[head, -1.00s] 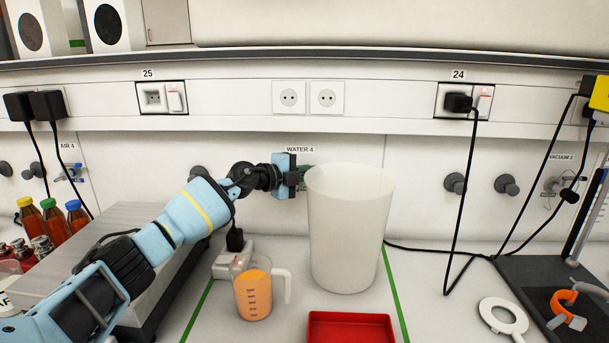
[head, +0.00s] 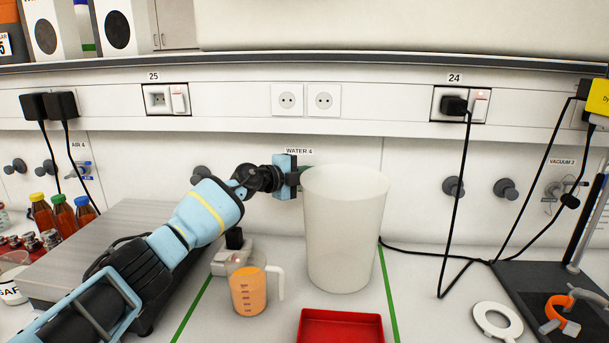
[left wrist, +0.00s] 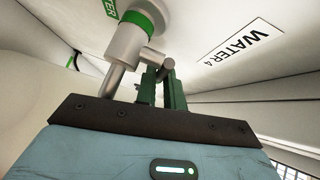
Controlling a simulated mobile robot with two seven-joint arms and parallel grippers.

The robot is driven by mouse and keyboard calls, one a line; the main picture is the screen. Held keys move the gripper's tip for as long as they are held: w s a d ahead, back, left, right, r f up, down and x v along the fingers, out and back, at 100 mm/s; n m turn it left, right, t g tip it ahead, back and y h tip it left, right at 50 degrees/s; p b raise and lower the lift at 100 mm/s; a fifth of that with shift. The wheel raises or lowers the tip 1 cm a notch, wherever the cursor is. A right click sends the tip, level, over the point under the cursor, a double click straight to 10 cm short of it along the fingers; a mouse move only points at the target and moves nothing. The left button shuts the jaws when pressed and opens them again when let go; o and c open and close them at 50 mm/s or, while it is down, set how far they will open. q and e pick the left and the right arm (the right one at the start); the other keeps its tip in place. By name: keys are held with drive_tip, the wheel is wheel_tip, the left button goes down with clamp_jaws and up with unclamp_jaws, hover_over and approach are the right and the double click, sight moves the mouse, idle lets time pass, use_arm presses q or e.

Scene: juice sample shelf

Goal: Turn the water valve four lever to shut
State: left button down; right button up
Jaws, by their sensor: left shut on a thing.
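The WATER 4 label (head: 299,151) is on the wall panel at the middle of the head view, and it also shows in the left wrist view (left wrist: 245,45). Under it, my left gripper (head: 298,178) reaches the valve, which is mostly hidden behind the gripper and the white beaker. In the left wrist view the valve body (left wrist: 127,42) is grey metal with a green ring. My left gripper's green fingers (left wrist: 163,88) are shut on the grey lever (left wrist: 168,65). My right gripper is not in view.
A tall white beaker (head: 343,230) stands close to the right of my left gripper. A jug of orange juice (head: 248,291) and a red tray (head: 341,327) are in front. A grey flat-topped device (head: 130,235) lies under my left arm.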

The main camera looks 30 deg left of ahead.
use_arm(q)
drive_tip(key=shift+f, duration=0.2)
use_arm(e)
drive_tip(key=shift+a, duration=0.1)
use_arm(q)
drive_tip(key=c, duration=1.8)
unclamp_jaws()
drive_tip(key=shift+r, duration=0.1)
drive_tip(key=shift+s+r, duration=0.1)
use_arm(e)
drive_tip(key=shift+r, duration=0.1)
